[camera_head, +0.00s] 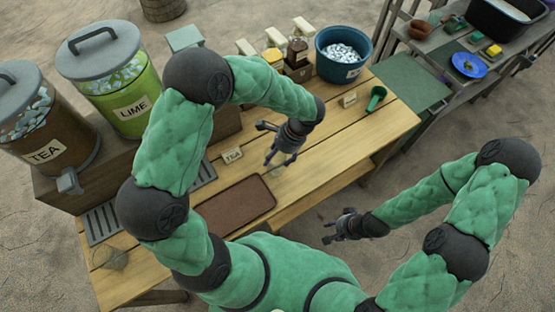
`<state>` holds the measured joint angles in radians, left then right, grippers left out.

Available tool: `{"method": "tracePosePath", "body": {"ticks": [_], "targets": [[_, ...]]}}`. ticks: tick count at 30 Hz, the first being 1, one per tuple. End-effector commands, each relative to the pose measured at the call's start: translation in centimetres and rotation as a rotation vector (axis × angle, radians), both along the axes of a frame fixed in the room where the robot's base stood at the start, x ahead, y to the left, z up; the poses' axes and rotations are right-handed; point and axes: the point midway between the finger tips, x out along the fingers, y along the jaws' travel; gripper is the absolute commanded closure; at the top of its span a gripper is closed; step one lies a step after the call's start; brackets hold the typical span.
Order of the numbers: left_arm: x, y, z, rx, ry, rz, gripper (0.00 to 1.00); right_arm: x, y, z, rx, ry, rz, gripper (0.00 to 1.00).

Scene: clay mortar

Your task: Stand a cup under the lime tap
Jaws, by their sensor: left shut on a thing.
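The lime dispenser (122,92), a clear tank of green and white pieces labelled LIME with a grey lid, stands on the wooden stand at the left. Its tap is hidden behind my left arm. My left gripper (272,145) points down over the middle of the table, shut on what looks like a small clear cup (275,172), mostly hard to make out. Another clear cup (109,257) stands at the table's lower left corner. My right gripper (335,231) is off the table's front edge, empty, with its fingers apart.
The tea dispenser (40,125) with its tap (69,184) stands left of the lime one. Drip grates (101,222) lie before the stand. A brown tray (225,210) lies near the front. A blue ice tub (325,58) and a green scoop (376,98) are at the right.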

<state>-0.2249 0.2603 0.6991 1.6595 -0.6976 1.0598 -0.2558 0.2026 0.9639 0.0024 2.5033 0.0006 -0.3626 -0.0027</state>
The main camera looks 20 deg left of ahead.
Motion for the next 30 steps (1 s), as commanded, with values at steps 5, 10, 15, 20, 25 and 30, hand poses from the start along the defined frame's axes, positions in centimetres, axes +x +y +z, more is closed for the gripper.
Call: {"method": "tracePosePath", "body": {"ticks": [5,10,15,20,25,30], "targets": [[0.5,0.0,-2.3,0.001,0.003,0.001,0.6,0.0,0.0,-1.0,0.0,0.0,0.0,0.6],[0.5,0.0,-3.9,0.0,0.0,0.001,0.6,0.0,0.0,-1.5,0.0,0.0,0.0,0.6],[0.6,0.0,-3.7,0.0,0.0,0.001,0.6,0.0,0.0,-1.4,0.0,0.0,0.0,0.6],[0.5,0.0,-4.0,0.0,0.0,0.001,0.6,0.0,0.0,-1.6,0.0,0.0,0.0,0.6],[0.5,0.0,-4.0,0.0,0.0,0.001,0.06,0.0,0.0,-1.6,0.0,0.0,0.0,0.6],[0.5,0.0,-4.0,0.0,0.0,0.001,0.06,0.0,0.0,-1.6,0.0,0.0,0.0,0.6]]}}
